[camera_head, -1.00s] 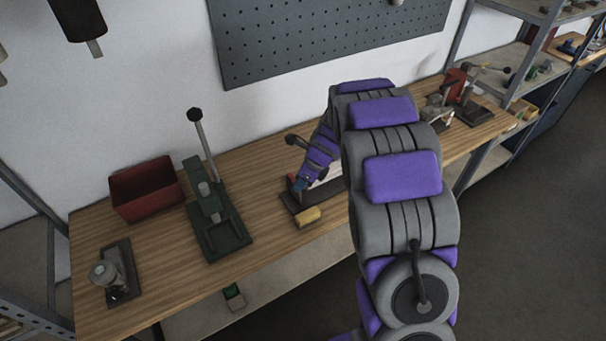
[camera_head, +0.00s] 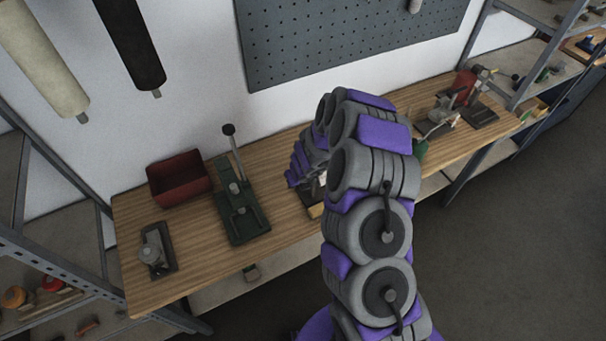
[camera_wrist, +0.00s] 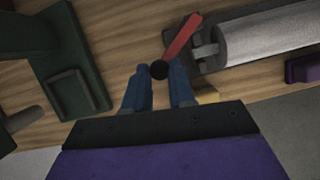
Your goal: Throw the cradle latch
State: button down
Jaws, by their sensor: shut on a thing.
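In the wrist view, a red lever (camera_wrist: 183,36) with a black ball knob (camera_wrist: 158,70) slants down from a dark cradle base (camera_wrist: 211,65). A light grey cylinder (camera_wrist: 270,45) lies in this cradle. My gripper (camera_wrist: 160,80) has its blue fingers on both sides of the black knob and is shut on it. In the head view, my arm covers the gripper and most of the cradle, so the lever does not show there.
A green lever press (camera_head: 242,212) stands left of the cradle, its handle upright. A red bin (camera_head: 180,185) and a small dark fixture (camera_head: 157,252) are further left on the wooden bench (camera_head: 200,278). More fixtures (camera_head: 470,100) stand at the right end. Bare wood lies around the press.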

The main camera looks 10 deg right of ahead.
jog(key=shift+w+a+r+m+h+p, duration=0.1)
jog(key=shift+w+a+m+h+p, duration=0.25)
jog(key=shift+a+m, duration=0.35)
jog(key=m, duration=0.1)
jog(key=w+a+m+h, duration=0.1)
jog(key=m, duration=0.1)
jog(key=shift+w, duration=0.3)
jog(key=c, duration=0.9)
grip_release()
jog(key=shift+c, duration=0.2)
jog(key=v, duration=1.7)
jog(key=shift+a, duration=0.2)
